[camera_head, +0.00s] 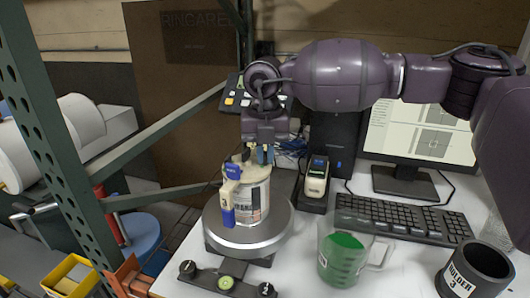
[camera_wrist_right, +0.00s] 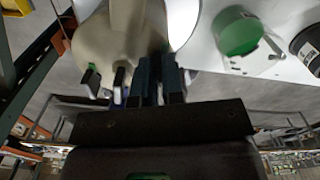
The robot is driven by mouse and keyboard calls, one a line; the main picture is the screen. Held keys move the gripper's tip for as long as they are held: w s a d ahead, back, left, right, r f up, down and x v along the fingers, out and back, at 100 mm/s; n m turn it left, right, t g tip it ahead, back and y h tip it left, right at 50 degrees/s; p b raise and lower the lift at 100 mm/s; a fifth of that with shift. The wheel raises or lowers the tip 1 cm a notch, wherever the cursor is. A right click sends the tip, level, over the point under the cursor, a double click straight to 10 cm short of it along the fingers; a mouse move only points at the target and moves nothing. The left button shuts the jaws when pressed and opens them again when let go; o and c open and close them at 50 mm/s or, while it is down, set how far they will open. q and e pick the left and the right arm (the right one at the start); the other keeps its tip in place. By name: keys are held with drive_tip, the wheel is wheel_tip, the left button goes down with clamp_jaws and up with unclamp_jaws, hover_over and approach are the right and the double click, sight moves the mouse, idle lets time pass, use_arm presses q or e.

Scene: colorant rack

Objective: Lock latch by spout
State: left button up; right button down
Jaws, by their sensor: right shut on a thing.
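A white can (camera_head: 252,203) with dark lettering stands upright on a round metal plate (camera_head: 270,236). A spout with blue and pale yellow parts (camera_head: 231,178) sits on its left front side. My right gripper (camera_head: 257,154) reaches down from above to the can's top, just right of the spout. Its fingers, also in the right wrist view (camera_wrist_right: 160,80), are close together, shut on a small piece at the lid's edge that seems to be the latch. The fingers hide most of that piece, so its position cannot be told. My left gripper is not in view.
A clear cup with green contents (camera_head: 343,256) and a black mug (camera_head: 474,272) stand to the right. A small handheld device in its stand (camera_head: 316,180), a keyboard (camera_head: 405,218) and a monitor (camera_head: 420,130) are behind. A green metal post (camera_head: 45,130) stands at left.

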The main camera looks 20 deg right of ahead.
drive_tip(key=shift+m, duration=1.2)
drive_tip(key=c, duration=1.2)
unclamp_jaws()
drive_tip(key=shift+r, duration=0.1)
